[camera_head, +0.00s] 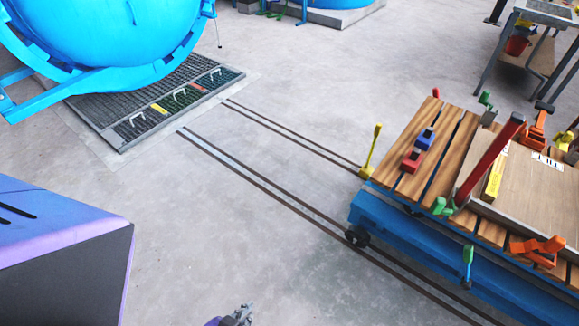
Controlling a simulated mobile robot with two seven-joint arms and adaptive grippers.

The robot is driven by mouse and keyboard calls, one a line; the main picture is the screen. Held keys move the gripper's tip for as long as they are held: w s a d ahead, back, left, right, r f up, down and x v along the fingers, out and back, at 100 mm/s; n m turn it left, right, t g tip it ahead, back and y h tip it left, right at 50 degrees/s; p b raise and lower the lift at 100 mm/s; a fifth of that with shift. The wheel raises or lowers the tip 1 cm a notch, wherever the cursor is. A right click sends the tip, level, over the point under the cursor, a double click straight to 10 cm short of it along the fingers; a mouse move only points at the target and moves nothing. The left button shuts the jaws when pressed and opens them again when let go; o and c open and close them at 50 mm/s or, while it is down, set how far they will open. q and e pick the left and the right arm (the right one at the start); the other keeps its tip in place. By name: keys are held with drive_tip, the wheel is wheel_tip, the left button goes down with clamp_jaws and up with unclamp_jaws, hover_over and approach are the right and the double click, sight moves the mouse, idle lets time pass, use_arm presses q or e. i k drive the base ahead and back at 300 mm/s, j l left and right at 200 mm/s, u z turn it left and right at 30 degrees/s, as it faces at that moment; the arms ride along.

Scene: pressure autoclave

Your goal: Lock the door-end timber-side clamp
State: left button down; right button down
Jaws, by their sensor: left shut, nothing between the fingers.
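A blue cart (420,235) with a wooden slat deck (410,185) stands at the right on rails. A board panel (535,190) lies on the deck, with clamps around it. A long red lever (490,158) slants up from a green clamp base (443,207) at the panel's corner nearest the autoclave. An orange clamp (540,248) is at its near edge and another orange clamp (537,127) at the far side. I cannot tell which is the named clamp. My left gripper (240,315) is shut and empty at the bottom edge, partly cut off, well away from the cart. My right gripper is not in view.
A blue autoclave (110,40) stands at upper left over a floor grating (150,105). Rails (250,175) run across the floor to the cart. A yellow post (372,150) stands at the cart's corner. A side table (540,45) is at upper right. The middle floor is clear.

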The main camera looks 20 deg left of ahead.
sight(437, 206)
drive_tip(key=i+j, duration=0.1)
drive_tip(key=j, duration=0.75)
drive_tip(key=i+j, duration=0.15)
drive_tip(key=j, duration=0.25)
